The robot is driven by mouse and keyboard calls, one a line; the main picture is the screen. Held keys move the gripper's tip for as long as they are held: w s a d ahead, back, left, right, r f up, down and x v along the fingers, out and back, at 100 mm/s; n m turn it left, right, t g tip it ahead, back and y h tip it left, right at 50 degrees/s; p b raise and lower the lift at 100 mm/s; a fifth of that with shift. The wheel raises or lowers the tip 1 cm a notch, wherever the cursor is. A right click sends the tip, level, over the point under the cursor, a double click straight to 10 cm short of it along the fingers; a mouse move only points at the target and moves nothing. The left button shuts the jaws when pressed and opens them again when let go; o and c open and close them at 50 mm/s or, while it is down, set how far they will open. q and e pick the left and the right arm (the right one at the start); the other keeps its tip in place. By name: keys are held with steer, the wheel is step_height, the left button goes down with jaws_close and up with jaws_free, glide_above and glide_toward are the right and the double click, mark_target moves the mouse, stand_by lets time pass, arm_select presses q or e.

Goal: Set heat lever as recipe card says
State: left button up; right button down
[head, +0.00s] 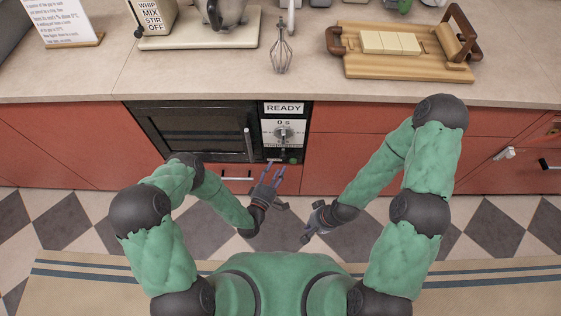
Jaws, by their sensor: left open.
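The recipe card (65,18) stands on a wooden base at the counter's upper left; its small text is too blurred to read fully. The oven (190,130) is built into the red cabinets. Its right panel has a READY sign, a dial (283,133) marked "0 s" and a green button (293,160). I cannot make out a heat lever for certain; small parts low on the panel are near my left gripper. My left gripper (275,172) is open and empty, just below the panel. My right gripper (312,222) is lower and to the right, away from the oven; its jaws are unclear.
A mixer (232,12) on a pale base has a WHIP, MIX, STIR, OFF sign. A whisk (281,52) and a wooden board (405,67) with pale blocks are on the counter (190,75). The oven door has a vertical handle (248,145). Checkered floor lies below.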

mark_target(282, 158)
arm_select(q)
steer(key=shift+b+x, duration=0.55)
steer(key=shift+x, duration=1.9)
jaws_close()
